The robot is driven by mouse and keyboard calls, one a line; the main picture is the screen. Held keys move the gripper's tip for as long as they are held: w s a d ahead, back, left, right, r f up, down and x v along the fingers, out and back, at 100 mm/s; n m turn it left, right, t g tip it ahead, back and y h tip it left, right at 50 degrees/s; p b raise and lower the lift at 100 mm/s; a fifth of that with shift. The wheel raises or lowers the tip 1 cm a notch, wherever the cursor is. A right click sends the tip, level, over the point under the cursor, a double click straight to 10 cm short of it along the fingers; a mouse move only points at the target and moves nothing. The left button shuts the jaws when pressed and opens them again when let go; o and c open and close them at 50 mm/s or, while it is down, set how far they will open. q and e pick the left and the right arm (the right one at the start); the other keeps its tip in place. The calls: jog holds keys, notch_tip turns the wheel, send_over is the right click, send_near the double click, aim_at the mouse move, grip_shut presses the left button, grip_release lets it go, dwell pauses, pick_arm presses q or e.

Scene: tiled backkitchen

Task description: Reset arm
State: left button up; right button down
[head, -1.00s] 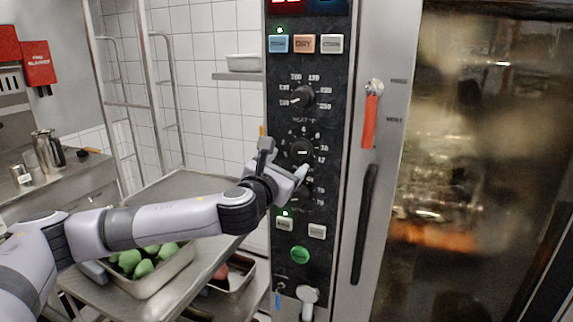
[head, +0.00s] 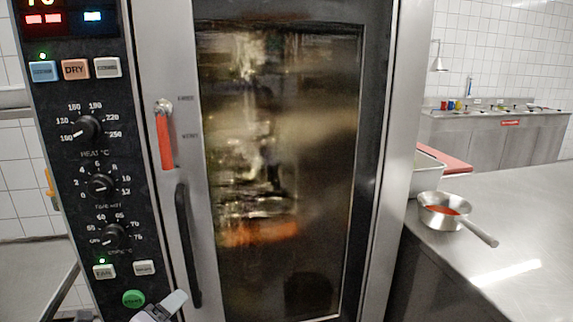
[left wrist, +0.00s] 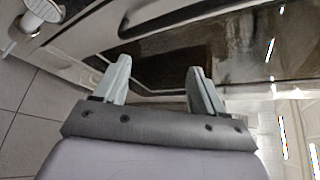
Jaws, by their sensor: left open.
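My left gripper (left wrist: 160,82) is open and empty in the left wrist view, its two fingers spread in front of the lower part of the oven. In the head view only a tip of my left arm's end (head: 168,305) shows at the bottom edge, just below the green button. The oven (head: 385,200) fills the middle of the head view, with its glass door shut. Its control panel (head: 62,135) with three dials is at the left. My right gripper is not in view.
A steel counter (head: 520,220) at the right holds a pan (head: 440,210) with red contents. A red board (head: 455,163) lies behind the pan. A long black door handle (head: 186,245) juts from the oven front, close to my left arm's end.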

pick_arm(q)
jog(key=s+d+f+n+g, duration=0.2)
jog(key=s+f+n+g, duration=0.1)
jog(key=s+f+n, duration=1.6)
jog(key=s+n, duration=0.3)
jog(key=n, duration=0.2)
jog(key=shift+s+d+f, duration=0.15)
jog(key=shift+d+f, duration=0.25)
